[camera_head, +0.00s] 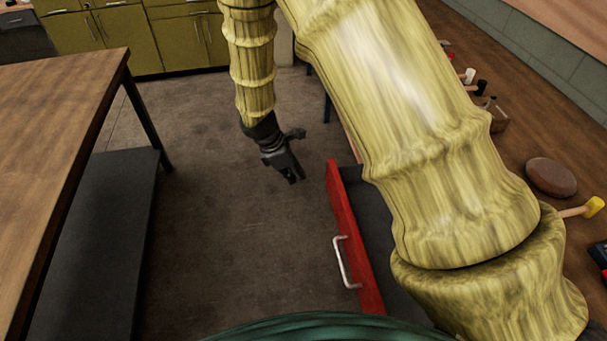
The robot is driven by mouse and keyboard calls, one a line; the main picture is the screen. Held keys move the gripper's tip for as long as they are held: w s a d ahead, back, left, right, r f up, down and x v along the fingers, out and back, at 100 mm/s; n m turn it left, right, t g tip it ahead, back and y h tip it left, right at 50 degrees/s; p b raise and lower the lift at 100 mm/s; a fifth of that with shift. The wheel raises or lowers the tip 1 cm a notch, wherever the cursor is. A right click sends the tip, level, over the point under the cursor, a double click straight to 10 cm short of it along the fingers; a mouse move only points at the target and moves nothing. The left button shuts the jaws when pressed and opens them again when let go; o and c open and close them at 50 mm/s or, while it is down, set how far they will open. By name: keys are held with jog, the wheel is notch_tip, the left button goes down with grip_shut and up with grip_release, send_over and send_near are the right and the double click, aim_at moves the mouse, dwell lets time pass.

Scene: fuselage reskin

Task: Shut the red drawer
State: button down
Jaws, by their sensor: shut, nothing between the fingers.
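The red drawer (346,215) is pulled out from under the workbench on the right. Its red front panel faces left and carries a silver bar handle (345,263). Part of the drawer's dark inside shows behind the panel; my arm hides the rest. My gripper (296,178) is dark and points down, to the left of the drawer's far end. It is shut and empty, and appears apart from the red panel.
A wooden table (60,130) with a dark lower shelf (100,240) stands at the left. Olive cabinets (125,40) line the back. The workbench (530,130) at right holds a brown round object (551,177) and a yellow-headed mallet (594,207). Open floor (220,230) lies between.

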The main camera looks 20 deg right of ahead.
jog(key=s+d+f+p, duration=0.2)
jog(key=d+f+p, duration=0.1)
jog(key=d+f, duration=0.4)
jog(key=shift+s+d+f, duration=0.25)
jog(key=shift+s+f, duration=0.05)
jog(key=shift+f, duration=0.5)
jog(key=shift+d, duration=0.1)
